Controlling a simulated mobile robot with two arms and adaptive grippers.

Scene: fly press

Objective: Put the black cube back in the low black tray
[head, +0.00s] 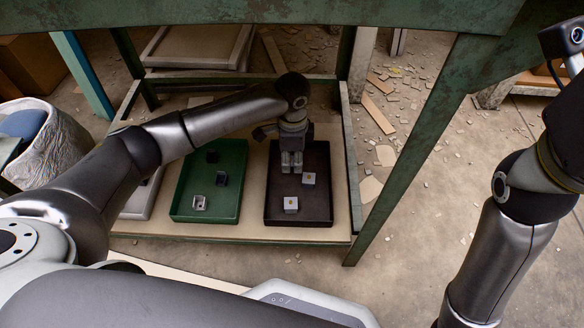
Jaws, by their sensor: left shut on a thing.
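The low black tray (317,213) stands on the lower shelf, right of the green tray. Two light grey cubes, a front one (291,204) and a right one (308,179), lie in it. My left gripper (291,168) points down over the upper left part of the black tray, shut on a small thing. That thing looks dark and is mostly hidden by the fingers, so I cannot make out its shape. Its height above the tray floor is unclear. Two dark blocks, an upper one (212,156) and a lower one (221,178), lie in the green tray. My right gripper is out of view.
The green tray (233,205) also holds a grey hollow block (199,203). A pale tray (139,206) lies farther left, partly behind my left arm. A green frame post (410,150) rises at the shelf's right. Rubble and planks (377,114) litter the floor.

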